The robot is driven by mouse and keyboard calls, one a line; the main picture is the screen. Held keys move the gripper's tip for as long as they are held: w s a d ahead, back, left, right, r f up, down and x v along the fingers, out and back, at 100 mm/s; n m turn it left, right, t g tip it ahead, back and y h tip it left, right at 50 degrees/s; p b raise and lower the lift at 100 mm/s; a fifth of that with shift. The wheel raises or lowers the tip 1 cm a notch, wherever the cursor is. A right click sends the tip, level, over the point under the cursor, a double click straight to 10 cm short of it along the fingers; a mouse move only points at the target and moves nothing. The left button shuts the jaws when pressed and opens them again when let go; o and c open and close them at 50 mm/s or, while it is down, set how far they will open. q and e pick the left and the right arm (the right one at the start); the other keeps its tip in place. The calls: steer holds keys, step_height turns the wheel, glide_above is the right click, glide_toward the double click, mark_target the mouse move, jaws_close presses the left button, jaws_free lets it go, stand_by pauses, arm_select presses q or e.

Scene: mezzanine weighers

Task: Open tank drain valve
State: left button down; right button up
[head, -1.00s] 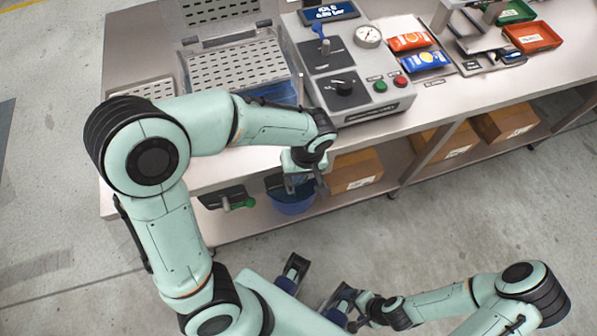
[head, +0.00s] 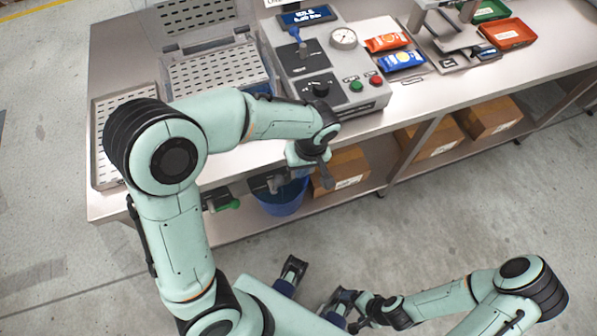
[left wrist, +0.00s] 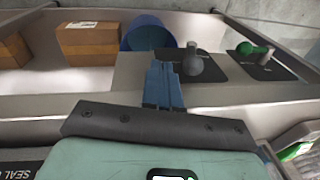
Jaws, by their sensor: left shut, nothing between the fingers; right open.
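A grey valve handle with a rounded end (left wrist: 205,68) sits on a dark plate at the bench front in the left wrist view. In the head view it shows as a grey fitting (head: 268,183) above the blue bucket (head: 284,203). A second handle, green (head: 228,205), is to its left; it also shows in the left wrist view (left wrist: 250,48). My left gripper (head: 326,178) is shut and empty, right of the grey handle in the head view. Its blue fingertips (left wrist: 163,84) are close beside that handle; contact is unclear. My right gripper (head: 343,304) is low, away from the bench, and open.
The bench top (head: 420,96) carries a control box (head: 312,68) with a dial gauge, knobs and buttons, plus perforated trays and packets. Cardboard boxes (head: 343,168) stand on the lower shelf. Bare floor (head: 445,220) lies in front of the bench.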

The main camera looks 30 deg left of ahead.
arm_select(q)
step_height(320, 180, up, 10)
steer(key=w+d+p, duration=0.1)
steer(key=shift+w+d+f, duration=0.15)
steer(key=shift+d+f, duration=0.05)
steer(key=shift+d, duration=0.15)
arm_select(e)
steer(key=shift+w+a+r, duration=0.2)
steer(key=shift+r, duration=0.5)
